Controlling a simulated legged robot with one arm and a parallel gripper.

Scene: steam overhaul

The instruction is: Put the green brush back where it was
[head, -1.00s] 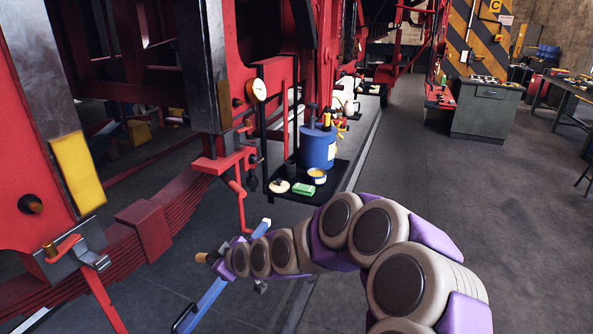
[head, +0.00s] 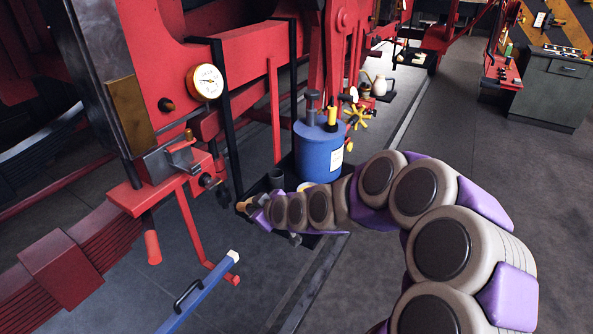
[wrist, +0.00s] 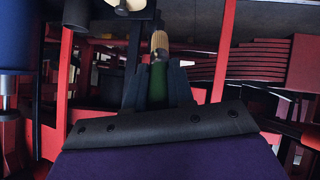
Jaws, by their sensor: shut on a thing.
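The green brush has a green body (wrist: 157,82) between the two dark fingers of my gripper and a tan end (wrist: 159,43) pointing away from my wrist. In the head view its tan end (head: 243,206) shows just past my gripper (head: 262,212). My gripper is shut on it, and my arm hides the green part there. The gripper is over the left side of the black tray (head: 330,236), in front of a dark cup (head: 276,178). I cannot tell its height above the tray. The arm covers much of the tray.
A blue drum (head: 318,155) stands on the tray behind my arm. A yellowish tin (head: 305,186) is partly hidden. A pressure gauge (head: 205,82) and red pipework (head: 190,225) are at left. A blue bar (head: 195,297) is below. Open floor (head: 480,130) lies at right.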

